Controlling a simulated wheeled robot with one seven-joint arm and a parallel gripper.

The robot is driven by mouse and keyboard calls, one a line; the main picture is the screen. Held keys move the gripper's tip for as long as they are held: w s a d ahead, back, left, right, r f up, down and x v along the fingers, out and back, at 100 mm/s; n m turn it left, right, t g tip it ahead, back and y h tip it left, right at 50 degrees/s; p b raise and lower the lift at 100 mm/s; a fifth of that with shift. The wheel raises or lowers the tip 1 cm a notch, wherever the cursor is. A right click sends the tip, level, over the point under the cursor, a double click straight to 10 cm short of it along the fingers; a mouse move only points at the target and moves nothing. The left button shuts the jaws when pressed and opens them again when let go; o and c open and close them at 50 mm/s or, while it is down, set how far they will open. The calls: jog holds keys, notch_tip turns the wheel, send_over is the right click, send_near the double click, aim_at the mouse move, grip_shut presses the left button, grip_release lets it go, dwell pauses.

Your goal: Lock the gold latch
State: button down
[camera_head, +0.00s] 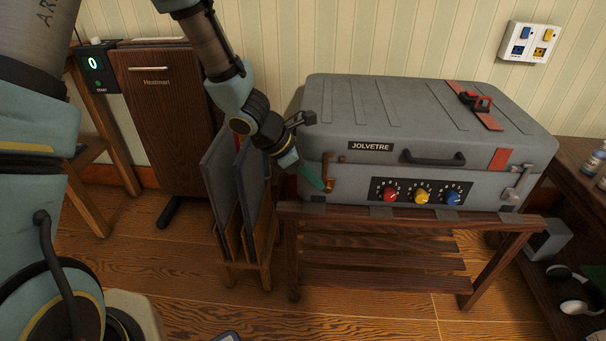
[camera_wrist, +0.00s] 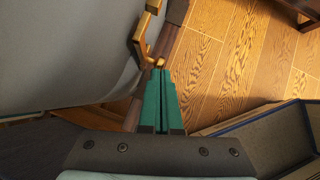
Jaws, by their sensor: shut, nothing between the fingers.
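The gold latch (camera_head: 328,172) is on the left end of the front of a grey suitcase (camera_head: 400,115). It also shows in the wrist view (camera_wrist: 141,38) as a bent gold piece standing off the grey case wall. My gripper (camera_head: 322,186) has green fingers, which are shut and empty. The fingertips (camera_wrist: 159,70) are right by the lower end of the latch; I cannot tell whether they touch it. The suitcase lid is down. A silver latch (camera_head: 512,190) is on the right end of the case front.
The suitcase rests on a slatted wooden bench (camera_head: 390,235). Red, yellow and blue dials (camera_head: 422,193) sit on its front. A wooden rack with dark panels (camera_head: 235,200) stands just left, close below my arm. A wooden cabinet (camera_head: 165,120) is further left. Floor in front is open.

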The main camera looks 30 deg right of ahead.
jog(key=shift+s+d+f, duration=0.1)
jog(key=shift+d+f, duration=0.15)
jog(key=shift+s+d+b, duration=0.4)
jog(key=shift+s+d, duration=0.5)
jog(key=shift+d, duration=0.2)
jog(key=shift+r, duration=0.1)
jog(key=p+v, duration=0.6)
jog(key=v, duration=0.7)
jog(key=shift+w+a, duration=0.15)
jog(key=shift+a, duration=0.4)
